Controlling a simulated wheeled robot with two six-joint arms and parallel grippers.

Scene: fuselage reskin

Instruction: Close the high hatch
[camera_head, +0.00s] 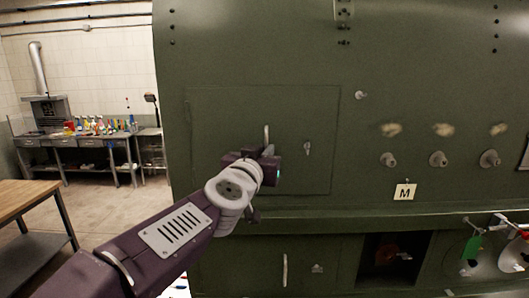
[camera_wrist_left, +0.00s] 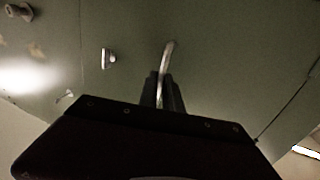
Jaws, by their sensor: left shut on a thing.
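The high hatch (camera_head: 225,120) is a square green panel in the green fuselage wall, and it looks flush with the wall around it. It carries a pale upright handle and a small latch (camera_head: 307,147) to the right of the handle. My left gripper (camera_head: 266,150) is at the handle (camera_head: 266,132), and its fingers are shut on it. In the left wrist view the handle (camera_wrist_left: 169,50) rises between the two dark fingers (camera_wrist_left: 165,95), with the latch (camera_wrist_left: 108,58) to its left. My right gripper is not in view.
Below is a lower hatch with its own handle (camera_head: 285,270) and a dark open recess (camera_head: 393,262) beside it. Several knobs (camera_head: 438,159) stick out at right, above an M label (camera_head: 405,193). A wooden table (camera_head: 25,200) stands at left, with open floor behind it.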

